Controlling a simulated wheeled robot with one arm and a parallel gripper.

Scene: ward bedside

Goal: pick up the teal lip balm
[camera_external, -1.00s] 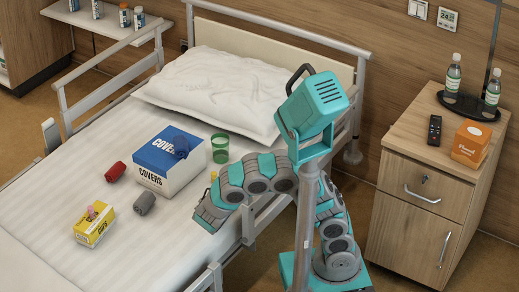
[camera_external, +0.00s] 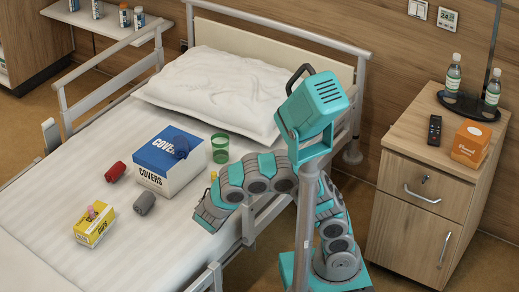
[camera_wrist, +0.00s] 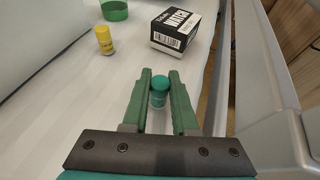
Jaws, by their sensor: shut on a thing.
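The teal lip balm (camera_wrist: 159,84) shows in the wrist view as a small tube with a teal cap, standing between the two green fingers. My gripper (camera_wrist: 160,88) is shut on it, one finger on each side. In the external view my gripper (camera_external: 208,216) is low over the right side of the bed, and the lip balm is hidden there behind my arm.
A yellow tube (camera_wrist: 104,40), a black-and-white box (camera_wrist: 175,30) and a green cup (camera_external: 220,148) lie beyond the gripper. The covers box (camera_external: 168,165), a red roll (camera_external: 115,172), a grey roll (camera_external: 145,203) and a yellow box (camera_external: 94,225) are on the bed. A bed rail (camera_wrist: 265,75) runs close on the right.

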